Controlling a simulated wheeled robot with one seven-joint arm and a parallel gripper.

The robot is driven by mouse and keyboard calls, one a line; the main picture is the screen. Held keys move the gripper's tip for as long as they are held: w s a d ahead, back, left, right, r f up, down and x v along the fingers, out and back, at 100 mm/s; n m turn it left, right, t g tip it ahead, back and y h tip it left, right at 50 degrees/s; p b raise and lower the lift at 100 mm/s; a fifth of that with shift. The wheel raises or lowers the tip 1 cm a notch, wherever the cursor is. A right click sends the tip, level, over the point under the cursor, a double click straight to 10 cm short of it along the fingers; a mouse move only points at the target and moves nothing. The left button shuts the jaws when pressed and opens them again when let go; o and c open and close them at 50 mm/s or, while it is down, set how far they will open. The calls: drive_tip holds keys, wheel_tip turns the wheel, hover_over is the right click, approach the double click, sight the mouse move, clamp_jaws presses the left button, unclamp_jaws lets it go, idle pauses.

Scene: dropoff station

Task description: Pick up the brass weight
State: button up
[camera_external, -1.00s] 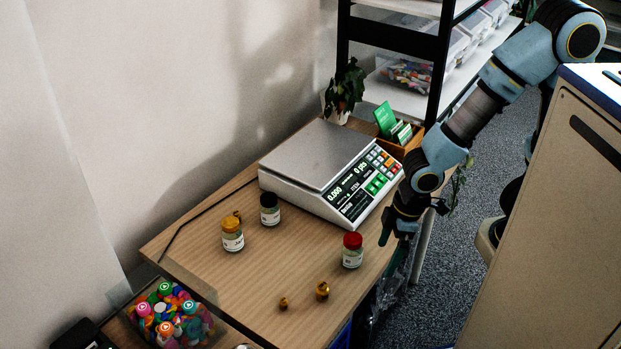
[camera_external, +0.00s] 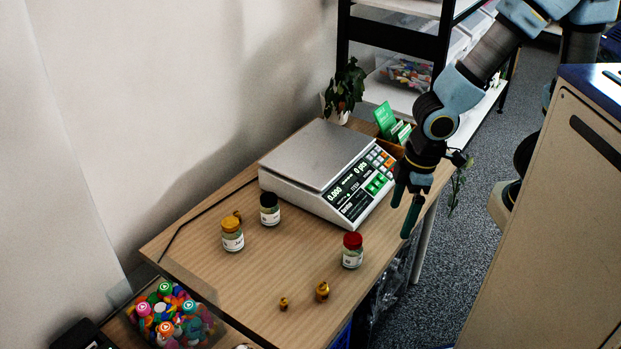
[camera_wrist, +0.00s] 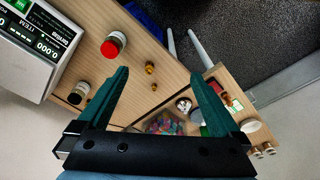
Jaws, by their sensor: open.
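Several small brass weights stand on the wooden table. A larger brass weight (camera_external: 322,291) and a smaller one (camera_external: 284,303) are near the front edge, and another (camera_external: 238,215) is partly hidden behind the yellow-lidded jar. The front two also show in the wrist view, the larger (camera_wrist: 150,68) above the smaller (camera_wrist: 154,87), between the fingers' lines but well beyond them. My gripper (camera_external: 405,213) is open and empty, in the air by the scale's right side, up and right of the weights. Its two dark green fingers (camera_wrist: 163,85) are spread apart in the wrist view.
A red-lidded jar (camera_external: 352,251) stands between my gripper and the front weights. A yellow-lidded jar (camera_external: 232,235) and a black-lidded jar (camera_external: 269,210) stand further left. The scale (camera_external: 301,158) fills the back. A bin of colourful pieces (camera_external: 181,319) is at the lower left.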

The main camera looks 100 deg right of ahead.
idle(0.4)
drive_tip(key=c, duration=0.6)
drive_tip(key=shift+c, duration=0.2)
